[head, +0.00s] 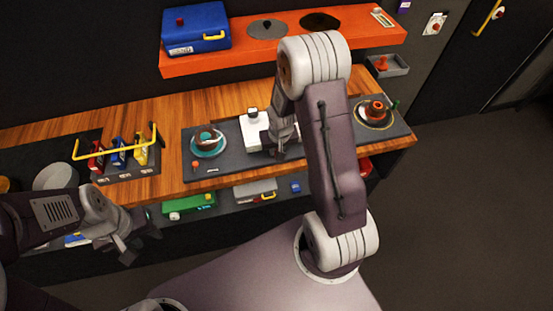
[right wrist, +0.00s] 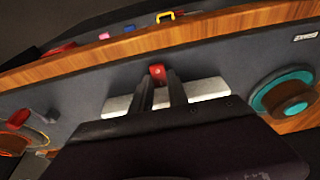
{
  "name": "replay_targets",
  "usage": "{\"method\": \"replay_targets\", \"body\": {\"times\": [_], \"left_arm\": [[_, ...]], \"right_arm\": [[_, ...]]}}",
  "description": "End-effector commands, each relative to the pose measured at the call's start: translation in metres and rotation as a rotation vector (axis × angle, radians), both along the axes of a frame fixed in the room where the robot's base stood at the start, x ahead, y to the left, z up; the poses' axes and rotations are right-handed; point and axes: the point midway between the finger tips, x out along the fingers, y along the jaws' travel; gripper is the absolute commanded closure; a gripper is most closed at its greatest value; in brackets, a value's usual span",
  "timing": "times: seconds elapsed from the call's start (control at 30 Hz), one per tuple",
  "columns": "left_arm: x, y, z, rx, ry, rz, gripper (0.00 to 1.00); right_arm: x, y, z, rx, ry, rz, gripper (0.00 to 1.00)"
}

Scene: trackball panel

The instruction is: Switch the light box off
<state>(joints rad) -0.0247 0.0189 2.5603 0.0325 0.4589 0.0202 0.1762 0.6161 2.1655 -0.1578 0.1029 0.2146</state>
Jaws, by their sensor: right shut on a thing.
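A white box (head: 254,132), which looks like the light box, sits on the dark panel in the middle of the wooden bench. It also shows in the right wrist view (right wrist: 207,88) as a white strip on both sides of my fingers. My right gripper (head: 277,150) reaches down at its right side and hides part of it. In the right wrist view the fingers (right wrist: 159,85) are shut on a small red part (right wrist: 157,72), probably its switch. I cannot tell whether the light is on. My left gripper (head: 141,247) is open and empty, in front of the bench.
A teal round dish with a brown ball (head: 208,141) stands left of the box. A red knob on a round base (head: 376,111) is at the right. A yellow-handled rack (head: 117,153) stands left. An orange shelf (head: 230,55) runs behind. Several items lie on a lower shelf.

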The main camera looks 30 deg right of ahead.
Motion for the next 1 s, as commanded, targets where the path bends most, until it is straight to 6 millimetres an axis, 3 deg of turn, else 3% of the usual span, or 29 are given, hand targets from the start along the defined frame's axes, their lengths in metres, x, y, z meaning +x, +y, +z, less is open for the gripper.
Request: {"method": "replay_targets", "body": {"times": [0.03,0.2,0.33,0.5,0.83,0.87,0.9,0.93,1.0], "left_arm": [[0.0,0.0,-0.029,0.0,0.0,0.0,0.64],[0.0,0.0,-0.074,0.0,0.0,0.0,0.64],[0.0,0.0,-0.098,0.0,0.0,0.0,0.64],[0.0,0.0,-0.11,0.0,-0.001,0.0,0.64],[0.0,0.0,-0.109,0.0,-0.001,0.0,0.64],[0.0,0.0,-0.109,0.0,-0.001,0.0,0.64],[0.0,0.0,-0.109,0.0,-0.001,0.0,0.64],[0.0,0.0,-0.109,0.0,-0.001,0.0,0.64],[0.0,0.0,-0.109,0.0,-0.001,0.0,0.64]], "right_arm": [[0.002,0.0,-0.013,-0.006,-0.034,0.001,1.0],[-0.001,0.001,-0.012,-0.026,-0.12,0.001,1.0],[-0.003,0.001,-0.009,-0.038,-0.173,0.0,1.0],[-0.005,0.002,-0.003,-0.047,-0.206,0.001,1.0],[-0.006,0.002,0.001,-0.048,-0.209,0.001,1.0],[-0.006,0.002,0.001,-0.048,-0.209,0.001,0.77],[-0.006,0.002,0.001,-0.048,-0.209,0.001,0.66],[-0.006,0.002,0.0,-0.048,-0.209,0.001,0.58],[-0.006,0.002,0.0,-0.048,-0.208,0.001,0.58]]}}
